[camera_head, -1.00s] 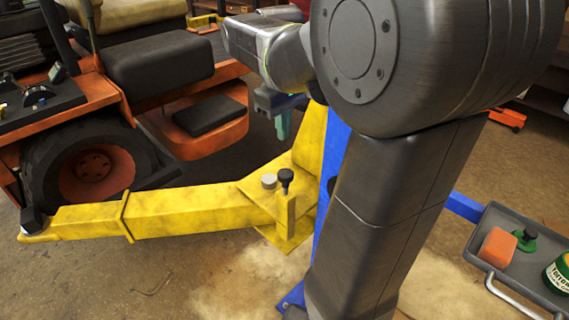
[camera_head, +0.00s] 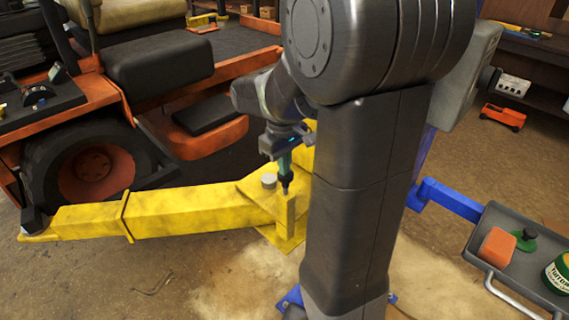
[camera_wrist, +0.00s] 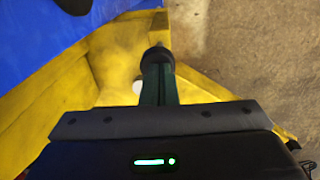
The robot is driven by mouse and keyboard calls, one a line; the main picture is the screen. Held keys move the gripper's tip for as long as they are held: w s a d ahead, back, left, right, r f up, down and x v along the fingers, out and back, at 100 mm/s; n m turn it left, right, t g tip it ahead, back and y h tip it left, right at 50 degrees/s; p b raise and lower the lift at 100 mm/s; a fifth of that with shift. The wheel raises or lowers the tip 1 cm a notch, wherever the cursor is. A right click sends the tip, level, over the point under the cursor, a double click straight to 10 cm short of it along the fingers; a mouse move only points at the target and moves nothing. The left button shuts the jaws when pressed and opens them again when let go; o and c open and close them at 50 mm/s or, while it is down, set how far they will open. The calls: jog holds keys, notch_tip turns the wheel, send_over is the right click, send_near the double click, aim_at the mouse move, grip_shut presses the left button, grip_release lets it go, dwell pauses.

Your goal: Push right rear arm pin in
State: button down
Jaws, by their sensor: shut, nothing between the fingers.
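The pin's black knob (camera_head: 286,186) stands upright on the small yellow post at the inner end of the yellow lift arm (camera_head: 175,209). My gripper (camera_head: 285,176) points down with its greenish fingers closed together, right over the knob. In the wrist view my gripper (camera_wrist: 157,72) is shut and empty, its fingertips at the dark knob (camera_wrist: 157,54). The fingertips appear to meet the knob's top, but I cannot tell whether they press on it. The lower pin is hidden inside the post.
A pale round cap (camera_head: 268,181) sits just left of the post. The orange mower (camera_head: 205,138) stands behind the lift arm. A grey tray (camera_head: 482,262) at right holds a red block (camera_head: 497,246), a green-based knob and a tin. My own arm hides the blue column's middle.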

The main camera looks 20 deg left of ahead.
jog(key=shift+f+b, duration=1.15)
jog(key=shift+f, duration=0.75)
jog(key=shift+s, duration=0.1)
jog(key=shift+d, duration=0.1)
jog(key=shift+r+p, duration=0.55)
jog(key=shift+p, duration=0.05)
notch_tip(320, 180, up, 14)
jog(key=p, duration=0.2)
jog(key=shift+s+f, duration=0.2)
jog(key=shift+f, duration=0.05)
jog(key=f, duration=1)
jog(key=shift+w+f, duration=0.2)
jog(key=shift+f, duration=0.15)
jog(key=shift+a+f+b, duration=0.15)
jog(key=shift+a+b, duration=0.05)
jog(key=shift+b, duration=0.1)
jog(key=shift+w+d+f+b, duration=0.1)
jog(key=shift+b, duration=0.2)
